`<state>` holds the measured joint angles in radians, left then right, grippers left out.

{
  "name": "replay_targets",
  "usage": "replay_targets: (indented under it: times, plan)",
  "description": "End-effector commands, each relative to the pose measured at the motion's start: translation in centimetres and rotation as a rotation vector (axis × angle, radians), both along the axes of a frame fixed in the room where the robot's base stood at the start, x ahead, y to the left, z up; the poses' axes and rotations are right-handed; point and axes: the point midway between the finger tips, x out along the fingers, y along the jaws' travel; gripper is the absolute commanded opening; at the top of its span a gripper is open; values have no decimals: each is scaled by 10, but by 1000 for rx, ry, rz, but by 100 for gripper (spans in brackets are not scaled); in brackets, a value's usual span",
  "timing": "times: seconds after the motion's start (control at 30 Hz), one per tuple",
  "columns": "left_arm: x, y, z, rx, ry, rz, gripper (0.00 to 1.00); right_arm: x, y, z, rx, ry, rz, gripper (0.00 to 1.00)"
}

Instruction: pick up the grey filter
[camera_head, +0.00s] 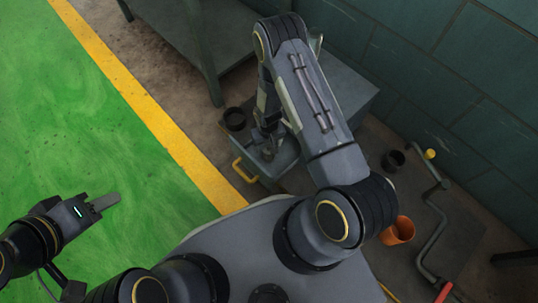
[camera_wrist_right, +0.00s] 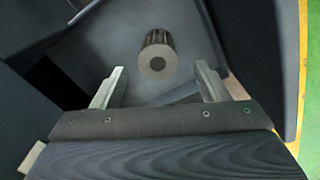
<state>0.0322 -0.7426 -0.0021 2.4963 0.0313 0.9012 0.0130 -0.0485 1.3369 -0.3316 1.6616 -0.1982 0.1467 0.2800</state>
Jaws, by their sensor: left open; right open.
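The grey filter (camera_wrist_right: 158,58) is a short pleated cylinder with a pale round end and a dark centre hole. In the right wrist view it stands on the grey floor of what looks like an open drawer (camera_head: 264,173). My right gripper (camera_wrist_right: 159,70) is open, with one finger to each side of the filter's line and the filter beyond the fingertips, apart from them. In the head view my right arm reaches down over the drawer and partly hides its inside. My left gripper (camera_head: 104,203) is open and empty over the green floor.
The drawer has a yellow handle (camera_head: 240,169) and belongs to a grey cabinet (camera_head: 345,92) by the wall. A dark cup (camera_head: 234,119) is beside it. An orange cup (camera_head: 398,231), a dark cup (camera_head: 393,160) and a bent crank rod (camera_head: 436,228) are on the right.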

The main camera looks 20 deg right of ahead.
Motion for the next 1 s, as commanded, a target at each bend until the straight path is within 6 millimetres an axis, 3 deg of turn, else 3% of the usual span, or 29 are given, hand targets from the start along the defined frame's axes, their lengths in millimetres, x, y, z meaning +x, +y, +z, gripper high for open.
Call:
replay_targets:
  times: [0.43, 0.73, 1.0]
  plan:
    - [0, 0, -34, 0, 0, 0, 42, -3, -2, -58, 1, 2, 0, 68]
    - [0, 0, -34, 0, 0, 0, 42, -2, -2, -62, 1, 1, 0, 68]
    - [0, 0, -34, 0, 0, 0, 42, -2, -2, -62, 1, 1, 0, 33]
